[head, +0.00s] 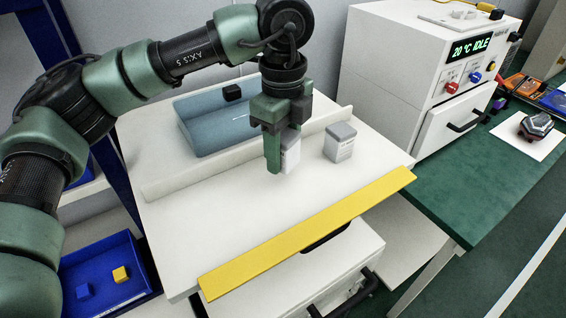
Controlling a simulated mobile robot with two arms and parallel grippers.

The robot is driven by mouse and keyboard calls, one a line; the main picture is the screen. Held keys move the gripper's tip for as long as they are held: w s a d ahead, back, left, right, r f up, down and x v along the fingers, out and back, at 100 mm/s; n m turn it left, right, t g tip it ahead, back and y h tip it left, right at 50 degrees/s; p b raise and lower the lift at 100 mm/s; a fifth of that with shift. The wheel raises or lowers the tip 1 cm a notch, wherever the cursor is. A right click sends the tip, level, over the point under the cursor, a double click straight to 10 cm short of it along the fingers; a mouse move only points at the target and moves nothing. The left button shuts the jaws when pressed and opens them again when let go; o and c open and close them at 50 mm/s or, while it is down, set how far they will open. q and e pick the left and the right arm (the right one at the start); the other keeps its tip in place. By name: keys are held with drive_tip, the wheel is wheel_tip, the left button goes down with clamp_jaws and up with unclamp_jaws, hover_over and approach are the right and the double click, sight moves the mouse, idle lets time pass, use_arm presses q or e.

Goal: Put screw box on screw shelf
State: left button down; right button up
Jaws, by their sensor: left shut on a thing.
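My left gripper (281,152) points straight down over the white top (215,215) with the yellow front strip. It is shut on a small white box (291,155), which its fingers partly cover. I cannot tell whether the underside of this box touches the white top. I cannot tell from the labels which box holds screws. My right gripper is out of view.
A blue-grey tray (205,138) and a black block (232,92) are behind the gripper. A yellow strip (310,232) edges the front. A white machine (440,65) stands at right. A blue bin (105,283) with small cubes is lower left. The front middle of the top is clear.

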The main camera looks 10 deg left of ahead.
sight(283, 180)
use_arm(q)
wheel_tip(283, 180, down, 4)
drive_tip(key=shift+f+p, duration=0.1)
drive_tip(key=shift+p, duration=0.45)
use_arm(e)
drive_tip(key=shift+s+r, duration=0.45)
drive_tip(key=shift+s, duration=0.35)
use_arm(q)
drive_tip(key=shift+f+b, duration=0.2)
drive_tip(key=shift+b, duration=0.1)
drive_tip(key=c, duration=0.8)
unclamp_jaws()
drive_tip(key=shift+o, duration=0.2)
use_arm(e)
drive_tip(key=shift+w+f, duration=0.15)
use_arm(q)
drive_tip(key=shift+r, duration=0.1)
